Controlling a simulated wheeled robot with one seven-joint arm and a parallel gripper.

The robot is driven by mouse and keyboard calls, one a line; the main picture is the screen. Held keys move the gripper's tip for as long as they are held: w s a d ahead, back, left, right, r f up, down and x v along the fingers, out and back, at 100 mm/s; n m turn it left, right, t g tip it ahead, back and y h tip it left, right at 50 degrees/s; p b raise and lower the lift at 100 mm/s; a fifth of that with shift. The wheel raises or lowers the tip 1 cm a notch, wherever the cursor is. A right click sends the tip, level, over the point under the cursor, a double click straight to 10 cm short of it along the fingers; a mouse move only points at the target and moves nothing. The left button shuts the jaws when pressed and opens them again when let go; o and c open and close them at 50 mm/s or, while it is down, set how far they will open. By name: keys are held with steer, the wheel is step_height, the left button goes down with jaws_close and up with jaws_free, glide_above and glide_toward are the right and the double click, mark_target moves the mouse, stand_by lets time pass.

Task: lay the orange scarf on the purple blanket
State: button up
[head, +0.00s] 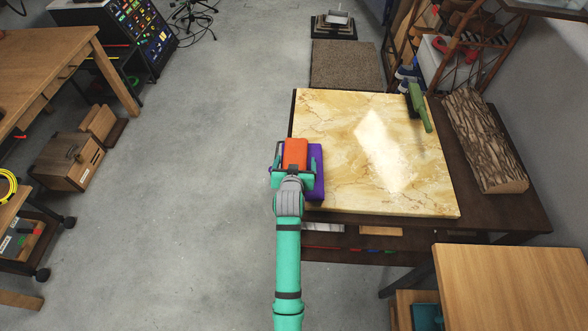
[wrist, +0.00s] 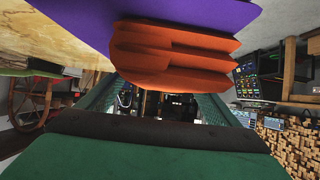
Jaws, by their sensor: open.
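The orange scarf (head: 295,152) is a folded, layered bundle. It lies against the purple blanket (head: 317,186), which sits at the left edge of the marble-topped table. In the wrist view the scarf (wrist: 172,55) shows large, its layers touching the face of the blanket (wrist: 205,14). My gripper (head: 295,162) is over the scarf and blanket, with its teal fingers apart, one on each side of the scarf. The wrist view shows a gap between the fingers and the scarf. My gripper hides part of both in the head view.
The marble slab (head: 350,150) is mostly clear. A green tool, perhaps a drill (head: 418,105), stands at its far right. A log (head: 484,140) lies along the right. A wooden table (head: 510,290) is at the lower right. Open floor (head: 190,180) lies to the left.

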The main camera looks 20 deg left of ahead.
steer(key=v, duration=1.1)
steer(key=shift+s+d+r, duration=0.1)
steer(key=shift+s, duration=0.2)
steer(key=s+d+f+m+t+h, duration=0.1)
steer(key=s+d+f, duration=0.2)
steer(key=s+d, duration=0.45)
steer(key=s+d+f+m+t, duration=0.15)
steer(key=s+d, duration=0.25)
steer(key=s, duration=0.7)
steer(key=s+d+r+h, duration=0.1)
steer(key=s+d+r, duration=0.2)
steer(key=s, duration=0.5)
steer(key=s+d+r+t+h, duration=0.1)
steer(key=s+d+r, duration=0.2)
steer(key=s, duration=0.5)
steer(key=shift+d+r+m, duration=0.25)
steer(key=shift+r+m, duration=0.1)
steer(key=shift+r, duration=0.3)
steer(key=shift+s, duration=0.1)
